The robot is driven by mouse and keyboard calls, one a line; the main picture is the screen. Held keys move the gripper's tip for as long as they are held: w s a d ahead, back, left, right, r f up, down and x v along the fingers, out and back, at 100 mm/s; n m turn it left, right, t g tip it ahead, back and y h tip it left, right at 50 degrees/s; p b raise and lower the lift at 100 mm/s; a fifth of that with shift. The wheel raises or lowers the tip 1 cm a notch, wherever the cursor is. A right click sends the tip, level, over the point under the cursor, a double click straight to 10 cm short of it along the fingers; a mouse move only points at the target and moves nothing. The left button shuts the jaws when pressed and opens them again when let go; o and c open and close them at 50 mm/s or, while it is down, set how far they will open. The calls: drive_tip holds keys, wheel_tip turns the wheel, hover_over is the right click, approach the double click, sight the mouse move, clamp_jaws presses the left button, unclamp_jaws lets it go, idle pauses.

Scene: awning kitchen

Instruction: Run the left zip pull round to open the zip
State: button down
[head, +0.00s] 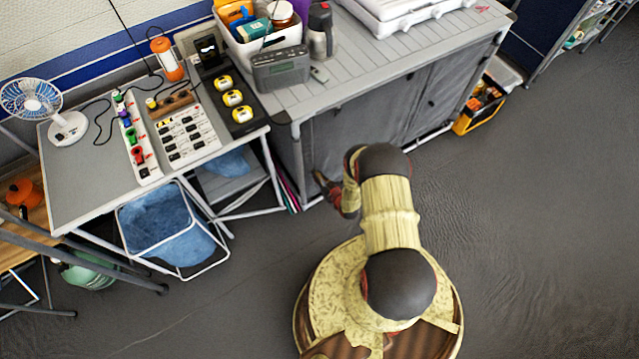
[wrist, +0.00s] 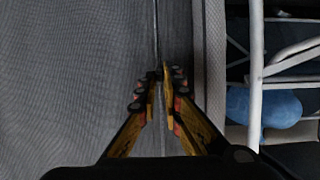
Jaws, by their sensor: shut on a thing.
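The grey fabric front (head: 350,125) belongs to the slat-topped kitchen unit. In the wrist view the grey fabric (wrist: 75,75) fills the left side, and a dark zip line (wrist: 156,30) runs up from between my fingertips. My gripper (wrist: 161,76) is at this zip, its fingers close together and shut on the small left zip pull. The pull is mostly hidden between the fingertips. In the head view my gripper (head: 325,187) is low at the unit's left front corner, partly hidden by my arm.
The side table (head: 85,190) with the wire-framed blue bin (head: 160,225) is left of the unit. Grey floor (head: 530,200) is clear at right.

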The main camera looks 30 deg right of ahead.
wheel_tip(320, 180, up, 36)
drive_tip(key=p, duration=1.6)
drive_tip(key=shift+p, duration=0.4)
drive_tip(key=c, duration=2.4)
unclamp_jaws()
drive_tip(key=shift+w+r, duration=0.1)
drive_tip(key=o, duration=0.5)
drive_tip(key=shift+v, duration=6.15)
